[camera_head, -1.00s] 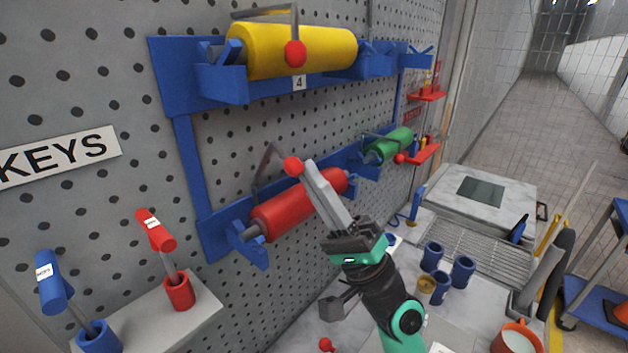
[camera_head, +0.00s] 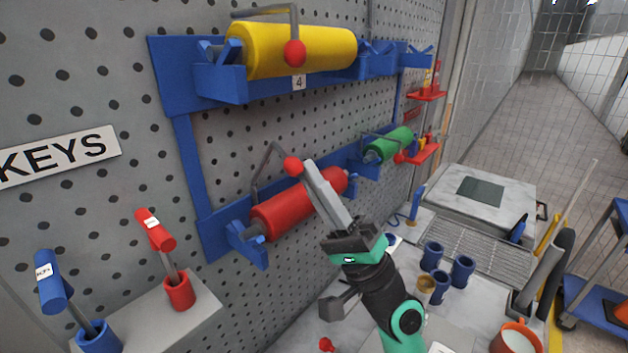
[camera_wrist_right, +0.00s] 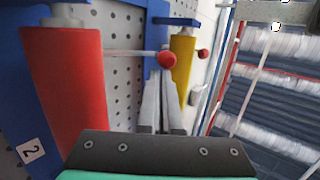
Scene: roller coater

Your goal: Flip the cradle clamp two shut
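Cradle clamp two is a bent grey bar with a red ball knob (camera_head: 292,164), at the red roller (camera_head: 300,206) on the lower blue cradle. The bar stands up above the roller, its knob near the roller's upper side, not down over its front. In the right wrist view the knob (camera_wrist_right: 166,61) sits just beyond my fingertips, and the red roller (camera_wrist_right: 68,90) stands at left beside a "2" label (camera_wrist_right: 31,151). My right gripper (camera_head: 310,168) has its fingers together, tips at the knob; I cannot tell whether they touch it. My left gripper is out of view.
A yellow roller (camera_head: 300,48) with its own clamp is above, a green roller (camera_head: 390,145) farther right. The pegboard wall (camera_head: 140,90) is close behind. Blue cups (camera_head: 462,270) and an orange mug (camera_head: 515,338) stand on the bench at right.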

